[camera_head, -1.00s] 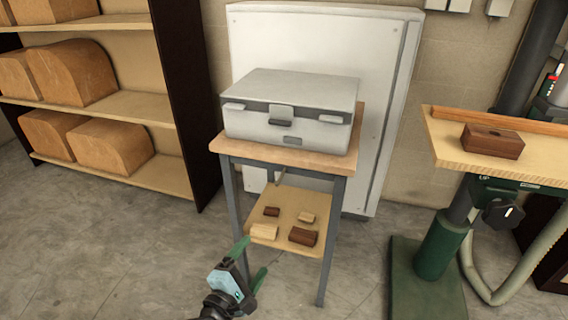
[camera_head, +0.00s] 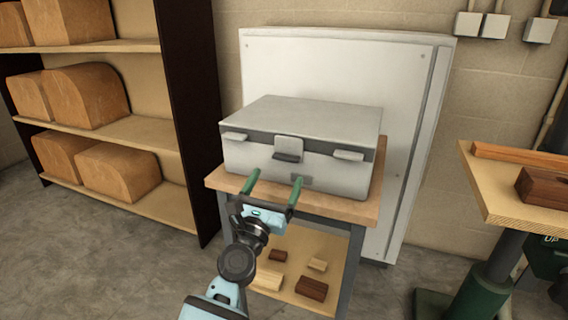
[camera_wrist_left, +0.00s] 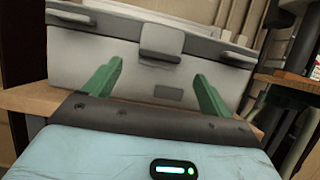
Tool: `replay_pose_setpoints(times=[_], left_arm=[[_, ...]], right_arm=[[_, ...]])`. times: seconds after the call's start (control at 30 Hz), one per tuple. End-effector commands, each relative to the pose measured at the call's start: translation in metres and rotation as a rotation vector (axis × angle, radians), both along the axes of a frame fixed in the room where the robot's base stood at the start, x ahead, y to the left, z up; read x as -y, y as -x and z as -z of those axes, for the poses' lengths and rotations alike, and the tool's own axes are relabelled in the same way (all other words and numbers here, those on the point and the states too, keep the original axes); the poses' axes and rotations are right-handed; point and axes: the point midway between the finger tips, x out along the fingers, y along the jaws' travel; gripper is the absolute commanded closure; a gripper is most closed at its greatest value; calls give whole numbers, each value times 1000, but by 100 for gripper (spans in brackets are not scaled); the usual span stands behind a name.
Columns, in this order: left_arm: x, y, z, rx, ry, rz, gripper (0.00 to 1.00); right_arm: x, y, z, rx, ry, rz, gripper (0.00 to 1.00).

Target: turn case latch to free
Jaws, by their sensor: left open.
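A closed grey case (camera_head: 305,125) sits on the wooden top of a small stand (camera_head: 345,206). Its latch (camera_head: 288,149) is a grey tab with a darker lower lip at the middle of the front face. It also shows in the left wrist view (camera_wrist_left: 161,42), above and between my fingers. My left gripper (camera_head: 274,178) has green fingers, is open and empty, and is in front of the case, below the latch. In the left wrist view the fingers (camera_wrist_left: 155,82) point toward the case front. I cannot tell any contact. My right gripper is not in view.
Two side clasps (camera_head: 349,155) flank the latch. Small wood blocks (camera_head: 312,288) lie on the stand's lower shelf. A white cabinet (camera_head: 410,110) stands close behind. Shelves with large wooden forms (camera_head: 88,97) are at left, and a machine table (camera_head: 500,195) is at right.

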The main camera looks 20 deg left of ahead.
Motion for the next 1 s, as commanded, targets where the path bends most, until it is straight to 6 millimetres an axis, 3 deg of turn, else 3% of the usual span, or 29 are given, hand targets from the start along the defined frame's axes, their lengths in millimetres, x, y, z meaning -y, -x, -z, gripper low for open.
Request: replay_pose_setpoints(times=[0.4, 0.8, 1.0], left_arm=[[2, -49, -20, 0, -2, 0, 16], [2, -56, -23, 0, -2, -1, 16], [2, -56, -23, 0, -2, -1, 40]], right_arm=[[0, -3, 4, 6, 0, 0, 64], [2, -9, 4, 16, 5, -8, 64], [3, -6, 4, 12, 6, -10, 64]])
